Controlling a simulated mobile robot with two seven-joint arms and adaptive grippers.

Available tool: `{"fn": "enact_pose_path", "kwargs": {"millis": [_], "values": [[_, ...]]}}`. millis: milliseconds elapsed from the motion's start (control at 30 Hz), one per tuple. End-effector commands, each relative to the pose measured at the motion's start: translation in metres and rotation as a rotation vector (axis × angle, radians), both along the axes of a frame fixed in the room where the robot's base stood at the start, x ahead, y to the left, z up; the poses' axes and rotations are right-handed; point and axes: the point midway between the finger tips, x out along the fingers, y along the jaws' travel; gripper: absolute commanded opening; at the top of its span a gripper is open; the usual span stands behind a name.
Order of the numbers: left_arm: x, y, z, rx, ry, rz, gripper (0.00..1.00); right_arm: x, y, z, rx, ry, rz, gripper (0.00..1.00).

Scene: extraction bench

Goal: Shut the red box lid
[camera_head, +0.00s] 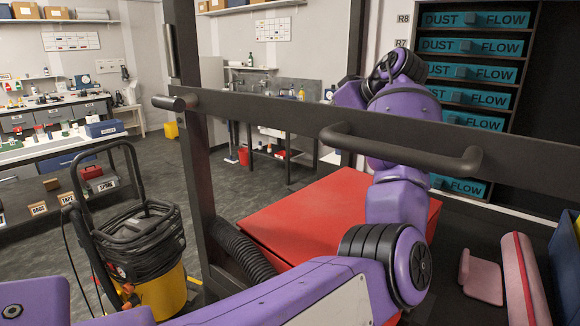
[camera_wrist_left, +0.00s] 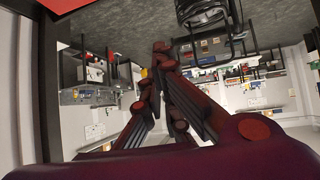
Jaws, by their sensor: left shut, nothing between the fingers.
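The red box (camera_head: 315,212) sits beyond the dark frame in the head view, a broad flat red face upward. My purple left arm hides part of its right side, and I cannot tell from here whether its lid is fully down. A red surface (camera_wrist_left: 72,4) also shows at the top left edge of the left wrist view. My left gripper (camera_wrist_left: 162,56) shows in that wrist view with its fingertips together and nothing between them, apart from the red surface. In the head view the gripper itself is hidden. My right gripper is in neither view.
A dark bar with a handle (camera_head: 400,150) crosses in front of the box, with my left arm rising behind it. A ribbed hose (camera_head: 243,250) runs by the box's left. A yellow vacuum (camera_head: 150,270) stands left. A pink roll (camera_head: 525,280) lies right.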

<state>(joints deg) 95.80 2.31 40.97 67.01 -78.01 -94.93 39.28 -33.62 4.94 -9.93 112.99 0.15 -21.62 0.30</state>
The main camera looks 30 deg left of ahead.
Motion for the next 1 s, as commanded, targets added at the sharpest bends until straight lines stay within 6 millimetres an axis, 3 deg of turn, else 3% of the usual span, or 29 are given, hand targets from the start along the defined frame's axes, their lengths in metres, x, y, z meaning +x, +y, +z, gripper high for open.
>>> {"fn": "enact_pose_path", "kwargs": {"millis": [100, 200, 367, 733, 1000], "values": [[-0.022, -0.003, -0.01, -0.041, 0.047, 0.081, 0.0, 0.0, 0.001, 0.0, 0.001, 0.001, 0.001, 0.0], [-0.026, -0.003, -0.016, -0.062, 0.057, 0.098, 0.0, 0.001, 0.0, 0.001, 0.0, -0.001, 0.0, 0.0], [-0.023, 0.013, -0.028, -0.062, 0.053, 0.1, 0.0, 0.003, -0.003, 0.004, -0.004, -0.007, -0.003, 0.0], [-0.014, 0.07, -0.079, -0.062, 0.051, 0.098, 0.0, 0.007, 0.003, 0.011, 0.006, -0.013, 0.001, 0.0], [-0.013, 0.07, -0.114, -0.061, 0.052, 0.096, 0.0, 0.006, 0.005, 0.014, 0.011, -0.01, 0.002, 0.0]]}}
